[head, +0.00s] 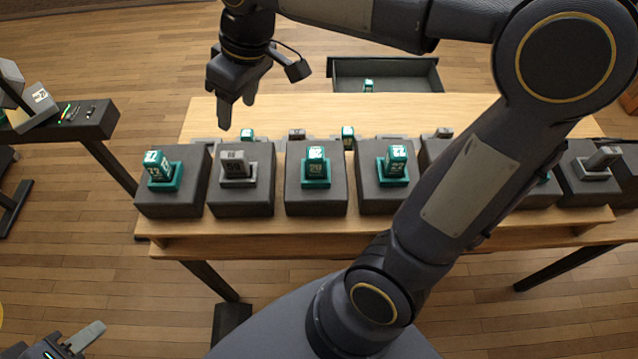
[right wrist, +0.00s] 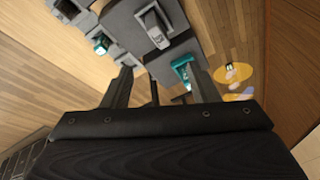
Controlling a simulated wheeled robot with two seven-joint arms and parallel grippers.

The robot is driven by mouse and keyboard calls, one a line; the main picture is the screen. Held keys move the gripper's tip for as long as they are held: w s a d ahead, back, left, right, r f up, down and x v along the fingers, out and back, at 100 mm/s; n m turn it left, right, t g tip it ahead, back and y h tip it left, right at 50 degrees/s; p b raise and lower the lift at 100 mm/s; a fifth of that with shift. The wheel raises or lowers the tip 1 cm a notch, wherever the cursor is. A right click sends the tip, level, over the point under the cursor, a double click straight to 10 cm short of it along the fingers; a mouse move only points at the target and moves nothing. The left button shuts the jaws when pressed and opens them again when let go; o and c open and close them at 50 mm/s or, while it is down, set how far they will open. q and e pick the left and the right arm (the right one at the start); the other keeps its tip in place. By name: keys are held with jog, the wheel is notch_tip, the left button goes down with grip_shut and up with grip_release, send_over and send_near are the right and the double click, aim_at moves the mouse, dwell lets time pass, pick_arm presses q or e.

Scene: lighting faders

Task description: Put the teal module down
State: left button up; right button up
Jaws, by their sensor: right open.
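Several teal modules stand in dark blocks along the table's front, including one at the left end (head: 160,168), one in the middle (head: 316,165) and one right of it (head: 394,163). Smaller teal ones show behind (head: 247,134) (head: 347,136). Which one the task means I cannot tell. My right gripper (head: 237,112) is open and empty above the table's back left part. In the right wrist view its fingers (right wrist: 155,75) are apart, with a teal module (right wrist: 186,68) beyond, partly covered by one finger. My left gripper (head: 78,342) is at the bottom left, partly cut off.
Grey modules (head: 233,163) (head: 603,158) stand in other blocks of the row. An open drawer (head: 430,80) behind the table holds a small teal module (head: 368,85). A side stand (head: 95,122) is at left. My right arm hides part of the row.

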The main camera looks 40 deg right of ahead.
jog(key=s+d+f+m+t, duration=0.1)
jog(key=s+d+f+m, duration=0.1)
jog(key=s, duration=0.6)
jog(key=s+d+f+m+t+y, duration=0.1)
jog(key=s+d+f+m+t, duration=0.1)
jog(key=s+f+m, duration=0.3)
jog(key=s+f, duration=0.1)
jog(key=s, duration=0.3)
jog(key=shift+f, duration=0.15)
jog(key=shift+s, duration=0.1)
jog(key=shift+c, duration=0.4)
